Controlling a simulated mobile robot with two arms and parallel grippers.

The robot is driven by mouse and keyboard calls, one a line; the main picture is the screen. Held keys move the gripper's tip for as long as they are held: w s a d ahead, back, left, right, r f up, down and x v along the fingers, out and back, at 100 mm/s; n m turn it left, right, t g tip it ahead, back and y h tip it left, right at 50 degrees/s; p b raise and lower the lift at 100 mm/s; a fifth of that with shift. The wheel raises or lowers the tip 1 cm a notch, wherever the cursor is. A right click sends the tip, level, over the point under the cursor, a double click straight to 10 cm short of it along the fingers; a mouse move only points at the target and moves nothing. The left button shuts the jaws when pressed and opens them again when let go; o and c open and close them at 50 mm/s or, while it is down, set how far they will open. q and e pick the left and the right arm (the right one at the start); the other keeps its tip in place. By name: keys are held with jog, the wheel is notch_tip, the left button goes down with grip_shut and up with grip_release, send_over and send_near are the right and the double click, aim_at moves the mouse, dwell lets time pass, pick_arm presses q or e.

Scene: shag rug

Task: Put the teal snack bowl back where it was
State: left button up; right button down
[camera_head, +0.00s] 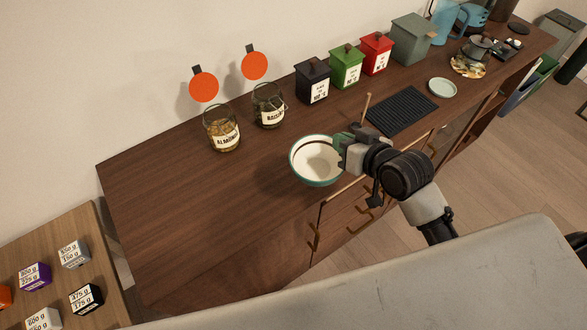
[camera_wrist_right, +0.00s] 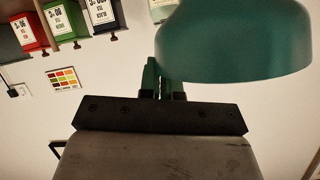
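The teal snack bowl (camera_head: 318,178), teal outside and pale inside with a dark inner band, is upright over the front part of the dark wooden counter. A shadow lies to its left, and it looks slightly raised. My right gripper (camera_head: 341,153) is at the bowl's right rim, with its arm coming from the lower right. In the right wrist view the bowl's teal wall (camera_wrist_right: 235,45) fills the upper right. The right gripper's fingers (camera_wrist_right: 163,80) are close together at its edge, seemingly pinching the rim; the bowl partly hides them. My left gripper is not in view.
On the counter (camera_head: 190,220), jars of almonds (camera_head: 222,130) and raisins (camera_head: 268,105) stand behind the bowl. Black (camera_head: 312,82), green (camera_head: 346,66) and red (camera_head: 376,53) canisters line the wall. A black ribbed mat (camera_head: 402,110) lies right. The counter's left part is clear.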

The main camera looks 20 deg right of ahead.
aim_at(310, 139)
jog(key=shift+n+g+y, duration=0.3)
jog(key=shift+n+y, duration=0.2)
jog(key=shift+y, duration=0.1)
jog(key=shift+w+a+f+p, duration=0.65)
jog(key=shift+w+f, duration=0.75)
jog(key=shift+f, duration=0.5)
jog(key=shift+w+a+f+p, duration=0.4)
jog(key=shift+w+a+f, duration=0.4)
jog(key=shift+w+f, duration=0.9)
jog(key=shift+w+a+f+p, duration=0.65)
jog(key=shift+w+f, duration=0.5)
jog(key=shift+f, duration=1)
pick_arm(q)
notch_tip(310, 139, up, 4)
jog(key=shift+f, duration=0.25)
pick_arm(e)
jog(key=shift+f+b, duration=0.15)
jog(key=shift+b, duration=0.15)
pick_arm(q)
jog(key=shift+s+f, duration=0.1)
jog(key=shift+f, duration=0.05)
pick_arm(e)
jog(key=c, duration=1.3)
grip_release()
jog(key=shift+c, duration=0.2)
